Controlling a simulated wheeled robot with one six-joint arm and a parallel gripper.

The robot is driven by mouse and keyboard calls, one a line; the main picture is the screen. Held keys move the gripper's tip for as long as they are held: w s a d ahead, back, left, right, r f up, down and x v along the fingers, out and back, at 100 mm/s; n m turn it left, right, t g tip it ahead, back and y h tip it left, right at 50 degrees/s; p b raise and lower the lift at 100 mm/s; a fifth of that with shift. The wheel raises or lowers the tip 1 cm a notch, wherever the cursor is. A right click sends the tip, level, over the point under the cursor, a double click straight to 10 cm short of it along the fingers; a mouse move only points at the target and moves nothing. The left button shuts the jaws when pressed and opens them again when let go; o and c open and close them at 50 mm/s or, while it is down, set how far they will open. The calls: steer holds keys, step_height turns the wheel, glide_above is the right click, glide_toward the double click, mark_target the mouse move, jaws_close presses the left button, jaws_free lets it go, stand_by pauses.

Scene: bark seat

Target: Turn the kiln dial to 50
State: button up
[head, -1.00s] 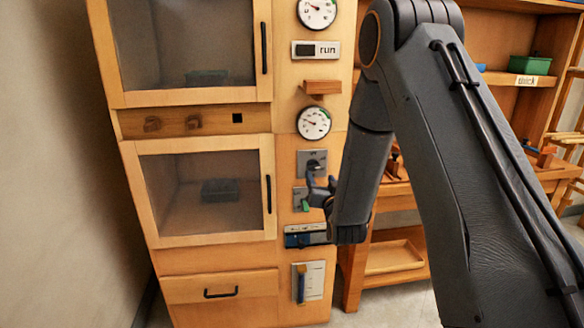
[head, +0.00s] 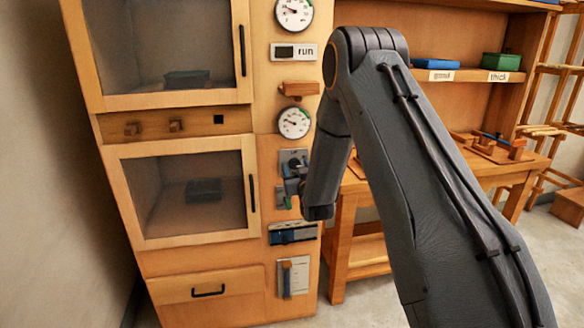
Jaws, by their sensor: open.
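The kiln (head: 160,262) is a tall wooden cabinet with two windowed doors on the left. A narrow control column runs down its right side. An upper round gauge (head: 294,12) and a lower round gauge (head: 294,122) have white faces and dark needles; their numbers are too small to read. Below the lower gauge is a grey plate with a dark control (head: 294,160), partly hidden by my gripper. I cannot tell which of these is the task's dial. My gripper (head: 290,184) is open in front of this plate; whether it touches anything is unclear.
A workbench (head: 510,168) and shelf with a green box (head: 500,62) stand right. My arm covers the middle.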

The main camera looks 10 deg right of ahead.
steer(key=shift+w, duration=0.1)
steer(key=c, duration=1)
steer(key=shift+o, duration=0.2)
steer(key=shift+a, duration=0.5)
steer(key=shift+d, duration=0.3)
steer(key=shift+c, duration=0.5)
steer(key=shift+d+m+b, duration=0.1)
steer(key=shift+m+b, duration=0.7)
steer(key=shift+m, duration=0.7)
steer(key=shift+d+m+b, duration=0.15)
steer(key=shift+m+b, duration=0.6)
steer(key=shift+m, duration=1.15)
